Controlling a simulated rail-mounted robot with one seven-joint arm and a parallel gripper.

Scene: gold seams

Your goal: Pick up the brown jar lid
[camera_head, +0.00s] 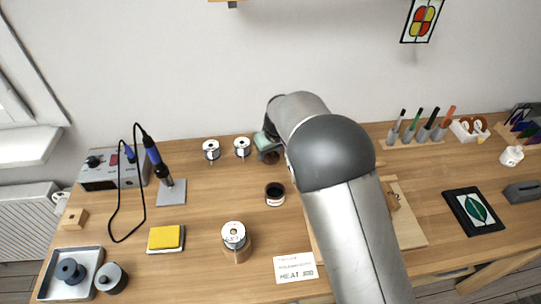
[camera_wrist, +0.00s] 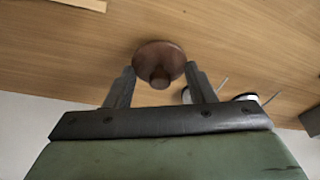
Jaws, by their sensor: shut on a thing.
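The brown jar lid (camera_wrist: 160,52) is round with a small knob, and it shows between the two fingers of my gripper (camera_wrist: 159,70) in the wrist view. My gripper is shut on it. In the head view my gripper (camera_head: 267,144) is near the back of the table, with the lid (camera_head: 271,158) partly hidden just below it. I cannot tell how far the lid is from the tabletop. A dark open jar (camera_head: 275,200) with a pale label stands in front of it, apart from the gripper.
A soldering station (camera_head: 112,170) is at the left. My arm hides part of a wooden board (camera_head: 408,222).

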